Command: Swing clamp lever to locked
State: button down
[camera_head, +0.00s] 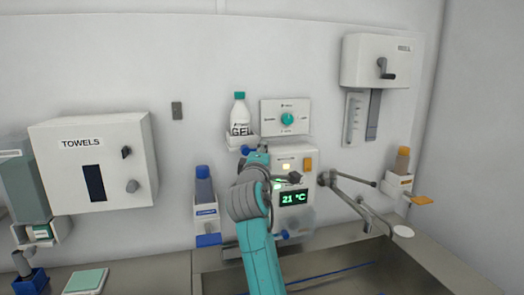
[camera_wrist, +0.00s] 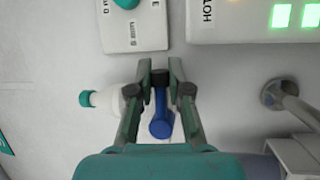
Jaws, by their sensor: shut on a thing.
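The clamp lever (camera_wrist: 161,123) is a blue handle with a rounded end, between my gripper's fingers in the wrist view. In the head view a bit of its blue (camera_head: 246,150) shows below the gel bottle (camera_head: 239,115), at the bottle's holder. My gripper (camera_wrist: 161,78) is shut on the lever, one finger on each side. In the head view my teal and grey arm hides most of the gripper and the clamp. The white bottle with a teal cap (camera_wrist: 92,98) lies just behind the left finger in the wrist view. The lever's pivot is hard to make out.
A dial plate (camera_head: 286,117) is beside the bottle. A panel reading 21 °C (camera_head: 293,198) and a jointed metal tap arm (camera_head: 352,200) are to the right. A towel dispenser (camera_head: 95,165) and a blue-capped bottle (camera_head: 203,185) are to the left. The sink (camera_head: 330,280) is below.

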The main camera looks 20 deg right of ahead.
jog(key=m, duration=0.1)
jog(key=f+m+g, duration=0.1)
jog(key=m+g, duration=0.1)
jog(key=m, duration=0.1)
jog(key=shift+a+f, duration=0.25)
jog(key=shift+a+f+m+g+y, duration=0.55)
jog(key=shift+a+m+y, duration=0.25)
jog(key=shift+m, duration=0.95)
jog(key=shift+a+f+m+g+y, duration=0.55)
jog(key=shift+a+m+y, duration=0.3)
jog(key=shift+m, duration=0.85)
jog(key=shift+a+f+m+g+y, duration=0.6)
jog(key=shift+m+y, duration=0.35)
jog(key=shift+m, duration=0.8)
jog(key=shift+a, duration=0.15)
jog(key=c, duration=1.1)
grip_release()
jog(key=shift+s+r, duration=0.1)
jog(key=shift+s, duration=0.05)
